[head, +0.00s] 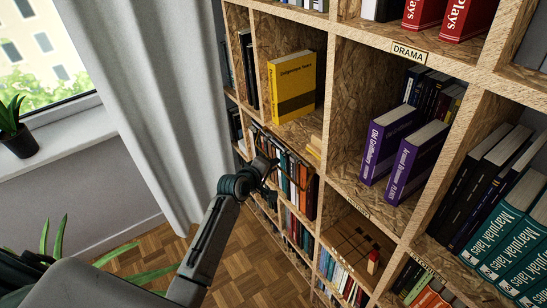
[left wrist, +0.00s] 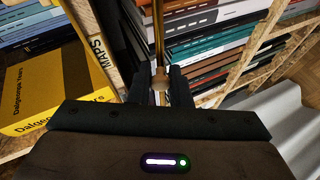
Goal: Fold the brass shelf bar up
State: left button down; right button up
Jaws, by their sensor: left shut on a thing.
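The brass shelf bar (left wrist: 159,38) shows in the left wrist view as a thin golden rod in front of a row of books. It runs down between the two dark fingers of my left gripper (left wrist: 160,82), which is shut on it at a pale round part. In the head view my left gripper (head: 270,168) is at the front of a left-hand compartment, below the one with the yellow book. There the gripped part of the bar is hidden or too small to make out. My right gripper is not in view.
The OSB bookwall fills the right, with a yellow book (head: 292,88) above my gripper and purple books (head: 388,145) to its right. A grey curtain (head: 150,90) hangs left; the parquet floor (head: 235,255) is partly clear.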

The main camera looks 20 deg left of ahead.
pick_arm(q)
jog(key=shift+r, duration=0.15)
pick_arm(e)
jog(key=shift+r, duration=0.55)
pick_arm(q)
jog(key=c, duration=1.5)
grip_release()
jog(key=shift+a, duration=0.1)
jog(key=shift+b+v, duration=0.95)
jog(key=shift+v, duration=4.45)
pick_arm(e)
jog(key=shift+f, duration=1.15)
